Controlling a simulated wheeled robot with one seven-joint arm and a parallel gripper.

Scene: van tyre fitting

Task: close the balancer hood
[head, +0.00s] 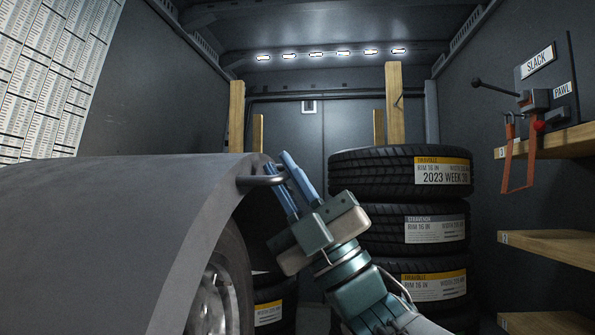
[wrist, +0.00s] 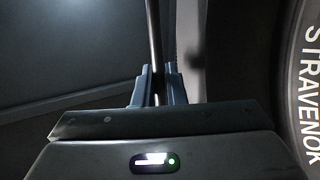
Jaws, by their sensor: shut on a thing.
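The balancer hood (head: 110,215) is a large grey curved cover filling the left of the head view. It arches over a wheel (head: 225,290) whose rim shows below its edge. A dark bar handle (head: 262,180) sticks out from the hood's upper right edge. My gripper (head: 289,174) is at this handle, its blue fingers on either side of the bar. The far side of the hood is hidden.
A tyre stack (head: 400,215) stands right behind my arm, close to it. More tyres (head: 270,300) sit low between hood and stack. Wooden shelves (head: 550,245) and a lever unit with an orange strap (head: 518,155) are on the right wall. A printed chart (head: 50,75) hangs at left.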

